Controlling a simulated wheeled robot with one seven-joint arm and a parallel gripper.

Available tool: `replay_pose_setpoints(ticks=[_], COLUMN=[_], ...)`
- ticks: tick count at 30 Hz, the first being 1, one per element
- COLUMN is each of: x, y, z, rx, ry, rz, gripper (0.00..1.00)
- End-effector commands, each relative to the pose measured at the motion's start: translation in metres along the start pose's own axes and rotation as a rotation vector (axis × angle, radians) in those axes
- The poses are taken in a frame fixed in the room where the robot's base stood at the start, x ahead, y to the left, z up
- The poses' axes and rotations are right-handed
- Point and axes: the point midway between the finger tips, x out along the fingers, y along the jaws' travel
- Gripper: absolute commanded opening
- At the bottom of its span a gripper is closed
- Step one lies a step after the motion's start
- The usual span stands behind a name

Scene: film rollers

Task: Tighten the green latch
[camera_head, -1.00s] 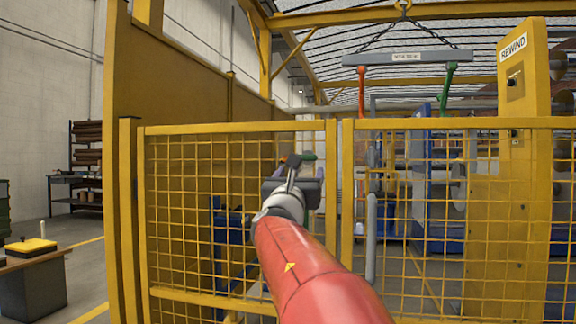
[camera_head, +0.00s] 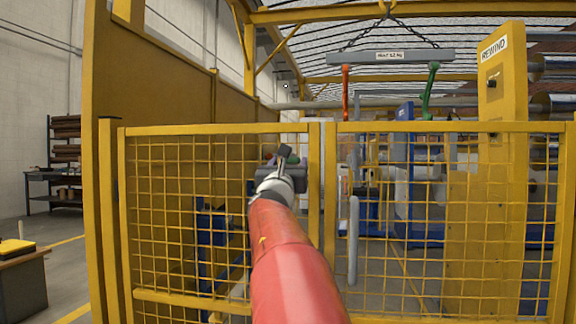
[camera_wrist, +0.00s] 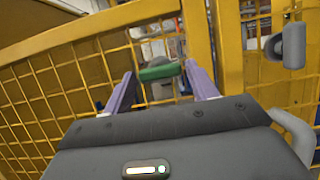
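In the wrist view a green bar-shaped piece (camera_wrist: 160,72), which looks like the green latch, lies crosswise between the tips of my two purple fingers. My gripper (camera_wrist: 160,78) has its fingers wide apart, with small gaps seeming to remain at the ends of the bar. I cannot tell whether the bar is at the tips or just beyond them. My wrist hides most of the latch there.
The yellow mesh fence (camera_head: 180,131) spans the front, with a post (camera_head: 330,200) near the middle. A grey vertical handle (camera_head: 353,240) is right of it. A yellow REWIND pillar (camera_head: 500,100) stands right. A hoist beam (camera_head: 390,56) with red and green hooks hangs above.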

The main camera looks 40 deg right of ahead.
Motion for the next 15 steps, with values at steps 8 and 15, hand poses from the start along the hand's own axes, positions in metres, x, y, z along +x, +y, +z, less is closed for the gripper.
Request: replay_pose_setpoints(ticks=[8, 15], x=[-0.0002, -0.0003], y=[0.0002, 0.0011], z=[0.0001, -0.0003], rx=[0.000, 0.029], ry=[0.000, 0.001], rz=[0.000, -0.010], gripper=[0.26, 0.26])
